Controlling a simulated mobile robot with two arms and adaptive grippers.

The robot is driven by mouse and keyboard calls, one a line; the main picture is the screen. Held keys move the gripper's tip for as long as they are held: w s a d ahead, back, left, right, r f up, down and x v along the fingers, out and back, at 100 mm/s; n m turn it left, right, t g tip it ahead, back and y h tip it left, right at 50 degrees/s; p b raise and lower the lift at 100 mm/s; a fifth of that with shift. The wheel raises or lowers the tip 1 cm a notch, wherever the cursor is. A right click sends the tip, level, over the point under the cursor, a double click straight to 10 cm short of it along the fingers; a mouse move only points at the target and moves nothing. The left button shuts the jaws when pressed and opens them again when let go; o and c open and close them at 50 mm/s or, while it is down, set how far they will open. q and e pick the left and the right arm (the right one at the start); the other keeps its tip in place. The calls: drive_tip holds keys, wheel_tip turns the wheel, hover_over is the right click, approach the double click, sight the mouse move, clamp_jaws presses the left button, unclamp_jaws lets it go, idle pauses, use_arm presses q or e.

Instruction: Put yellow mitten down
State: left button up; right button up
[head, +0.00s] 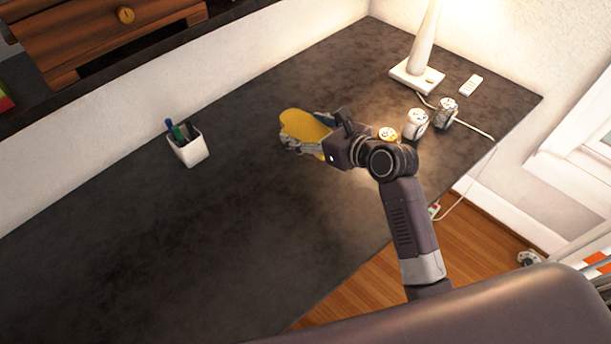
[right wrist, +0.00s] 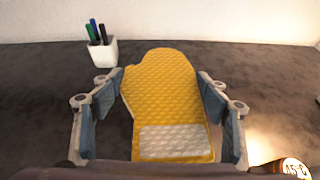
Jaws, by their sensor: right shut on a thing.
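The yellow mitten (head: 303,124) is at my right gripper (head: 305,143), over the dark desk (head: 240,230). In the right wrist view the mitten (right wrist: 160,90) is textured yellow with a pale patch near its lower end. It lies between the two fingers of my right gripper (right wrist: 168,100), which is shut on it. I cannot tell whether the mitten touches the desk. My left gripper is not in view.
A white pen cup (head: 188,147) stands left of the mitten. Several small can-like items, one of them white (head: 416,124), stand right of my gripper. A lamp (head: 420,65) and a small white remote-like thing (head: 471,85) are at the back right. The desk's left and front are clear.

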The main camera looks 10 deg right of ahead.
drive_tip(key=b, duration=0.2)
hover_over(306, 182)
wheel_tip(306, 182, down, 14)
drive_tip(key=shift+w+f, duration=0.1)
drive_tip(key=shift+f, duration=0.1)
wheel_tip(306, 182, down, 4)
drive_tip(key=shift+r+b, duration=0.1)
drive_tip(key=shift+b, duration=0.55)
drive_tip(key=shift+f, duration=0.55)
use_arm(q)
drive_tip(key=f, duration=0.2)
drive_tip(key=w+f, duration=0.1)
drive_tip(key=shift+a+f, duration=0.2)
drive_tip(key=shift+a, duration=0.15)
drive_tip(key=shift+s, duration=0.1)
use_arm(e)
drive_tip(key=shift+f, duration=0.1)
drive_tip(key=o, duration=1.1)
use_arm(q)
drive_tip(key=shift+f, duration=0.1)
use_arm(e)
drive_tip(key=shift+o, duration=0.2)
